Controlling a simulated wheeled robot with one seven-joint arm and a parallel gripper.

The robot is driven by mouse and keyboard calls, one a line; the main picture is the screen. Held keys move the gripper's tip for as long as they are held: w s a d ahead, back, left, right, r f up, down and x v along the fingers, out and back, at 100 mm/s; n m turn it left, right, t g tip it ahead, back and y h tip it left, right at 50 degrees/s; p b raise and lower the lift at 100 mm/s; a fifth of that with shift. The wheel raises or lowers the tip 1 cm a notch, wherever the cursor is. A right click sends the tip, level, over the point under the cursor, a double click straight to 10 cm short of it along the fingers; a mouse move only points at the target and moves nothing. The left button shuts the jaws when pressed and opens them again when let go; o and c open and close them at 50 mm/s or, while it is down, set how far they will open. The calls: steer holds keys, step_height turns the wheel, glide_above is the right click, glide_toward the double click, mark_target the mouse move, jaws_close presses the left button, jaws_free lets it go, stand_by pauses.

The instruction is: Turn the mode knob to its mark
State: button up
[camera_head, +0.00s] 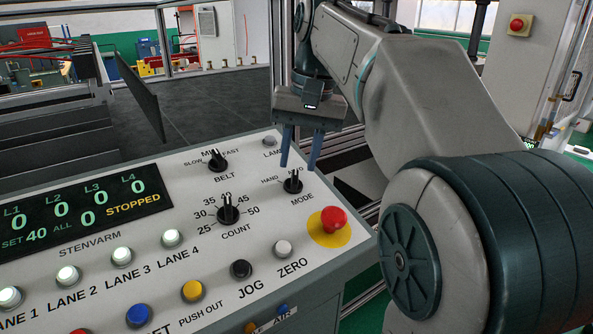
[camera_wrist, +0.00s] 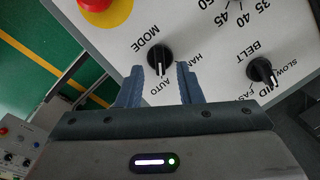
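The mode knob (camera_head: 293,183) is a black knob with a white pointer line, at the right of the control panel (camera_head: 190,200). In the wrist view the mode knob (camera_wrist: 160,60) lies just beyond my fingertips, with its white line toward the AUTO label; the HAND label is beside it. My gripper (camera_head: 300,165) points down at the knob from above, with its two blue fingers apart. In the wrist view my gripper (camera_wrist: 158,78) is open and nothing is between the fingers. I cannot tell the exact gap between fingertips and knob.
A red emergency button (camera_head: 333,220) on a yellow disc sits close to the right of the mode knob. The count knob (camera_head: 228,210) and belt knob (camera_head: 217,161) are to its left. The display (camera_head: 80,216) reads STOPPED. Several buttons line the panel front.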

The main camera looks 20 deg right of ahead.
mark_target(295, 174)
steer(key=shift+w+a+f, duration=0.1)
steer(key=shift+a+f, duration=0.05)
steer(key=shift+f, duration=0.6)
steer(key=shift+a+f, duration=0.1)
steer(key=shift+f, duration=0.65)
jaws_close()
